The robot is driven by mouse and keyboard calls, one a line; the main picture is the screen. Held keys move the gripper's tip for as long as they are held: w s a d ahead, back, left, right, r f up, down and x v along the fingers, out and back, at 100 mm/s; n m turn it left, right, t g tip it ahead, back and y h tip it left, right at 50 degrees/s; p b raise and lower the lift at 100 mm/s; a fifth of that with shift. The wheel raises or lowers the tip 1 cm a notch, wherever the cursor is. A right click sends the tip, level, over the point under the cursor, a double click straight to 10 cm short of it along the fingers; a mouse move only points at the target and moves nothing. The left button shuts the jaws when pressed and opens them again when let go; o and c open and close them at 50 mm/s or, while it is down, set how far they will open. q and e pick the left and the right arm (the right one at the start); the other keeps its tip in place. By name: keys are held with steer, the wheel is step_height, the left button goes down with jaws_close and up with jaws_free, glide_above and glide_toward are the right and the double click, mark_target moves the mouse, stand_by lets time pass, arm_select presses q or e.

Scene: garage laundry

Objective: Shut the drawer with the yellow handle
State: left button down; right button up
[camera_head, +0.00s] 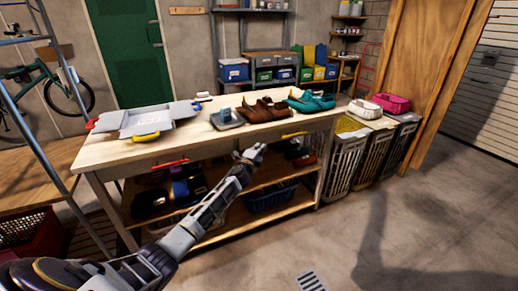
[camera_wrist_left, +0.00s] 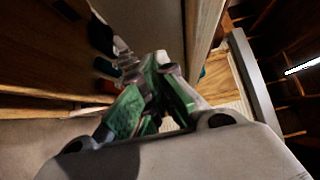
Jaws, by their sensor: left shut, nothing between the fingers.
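The yellow handle (camera_head: 294,135) shows on the front of the workbench, under the right part of the top. The drawer it belongs to is hard to make out, and I cannot tell how far out it stands. My left gripper (camera_head: 250,153) is shut and empty, in front of the bench, to the left of the yellow handle and a little lower. A gap to the handle shows in the head view. In the left wrist view the closed green-grey fingers (camera_wrist_left: 152,100) point toward wooden parts of the bench. My right gripper is not in view.
A red handle (camera_head: 170,163) is on the bench front at left. The wooden top (camera_head: 190,148) holds a grey tray (camera_head: 160,120), brown shoes (camera_head: 265,109) and teal shoes (camera_head: 312,102). Laundry baskets (camera_head: 345,155) stand at right. The floor in front is clear.

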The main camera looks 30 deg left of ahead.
arm_select(q)
steer(key=s+d+p, duration=0.1)
steer(key=s+p, duration=0.1)
steer(key=s, duration=0.7)
steer(key=shift+s, duration=0.35)
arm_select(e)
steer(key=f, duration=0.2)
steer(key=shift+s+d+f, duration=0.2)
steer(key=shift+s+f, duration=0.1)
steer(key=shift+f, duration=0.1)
arm_select(q)
steer(key=shift+f, duration=0.1)
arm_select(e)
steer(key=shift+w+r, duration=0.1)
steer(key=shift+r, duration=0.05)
